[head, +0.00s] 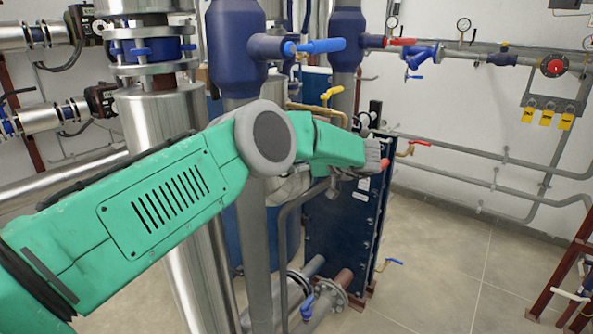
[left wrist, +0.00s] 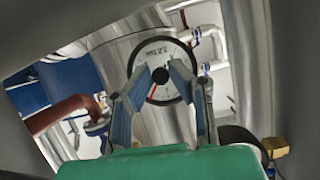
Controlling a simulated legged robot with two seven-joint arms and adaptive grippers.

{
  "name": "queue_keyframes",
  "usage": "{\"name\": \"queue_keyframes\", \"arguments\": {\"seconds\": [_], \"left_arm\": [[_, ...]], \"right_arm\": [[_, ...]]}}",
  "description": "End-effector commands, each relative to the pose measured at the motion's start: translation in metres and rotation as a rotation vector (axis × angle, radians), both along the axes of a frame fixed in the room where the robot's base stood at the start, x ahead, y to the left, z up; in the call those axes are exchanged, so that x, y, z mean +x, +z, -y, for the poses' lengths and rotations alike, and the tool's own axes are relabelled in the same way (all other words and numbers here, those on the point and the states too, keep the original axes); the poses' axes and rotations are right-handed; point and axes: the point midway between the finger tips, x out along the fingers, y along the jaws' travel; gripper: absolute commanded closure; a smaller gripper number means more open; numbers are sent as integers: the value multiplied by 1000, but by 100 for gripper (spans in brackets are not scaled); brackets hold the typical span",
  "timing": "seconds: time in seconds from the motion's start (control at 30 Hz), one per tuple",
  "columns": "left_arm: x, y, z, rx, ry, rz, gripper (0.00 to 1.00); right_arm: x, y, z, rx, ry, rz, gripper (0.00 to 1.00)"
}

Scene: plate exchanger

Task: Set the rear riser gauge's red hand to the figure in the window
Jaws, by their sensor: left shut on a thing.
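The gauge (left wrist: 150,50) is in the left wrist view, a round white dial with a dark rim and a dark hub at its middle. Its red hand (left wrist: 152,92) points down and slightly left. Small dark print shows in the upper dial, too blurred to read surely. My left gripper (left wrist: 162,73) reaches over the dial, its two fingers on either side of the hub and shut on it. In the head view my green left arm reaches to the middle; its fingers cannot be made out clearly there, and the gauge's face is hidden. My right gripper is not in view.
A dark blue plate exchanger (head: 335,235) stands beyond the arm. Thick vertical pipes and a blue valve handle (head: 320,46) crowd the middle.

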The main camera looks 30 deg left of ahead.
Motion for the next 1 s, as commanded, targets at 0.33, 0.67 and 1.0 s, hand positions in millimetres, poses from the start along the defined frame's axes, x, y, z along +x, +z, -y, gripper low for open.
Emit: {"name": "queue_keyframes", "arguments": {"seconds": [0.33, 0.67, 1.0], "left_arm": [[2, 3, 0, 4, -7, 6, 80], [0, 3, 0, 2, -3, 5, 64], [1, 18, 41, 2, -6, 5, 64]], "right_arm": [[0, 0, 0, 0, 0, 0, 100], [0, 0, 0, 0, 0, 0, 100], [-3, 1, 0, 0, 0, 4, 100]]}}
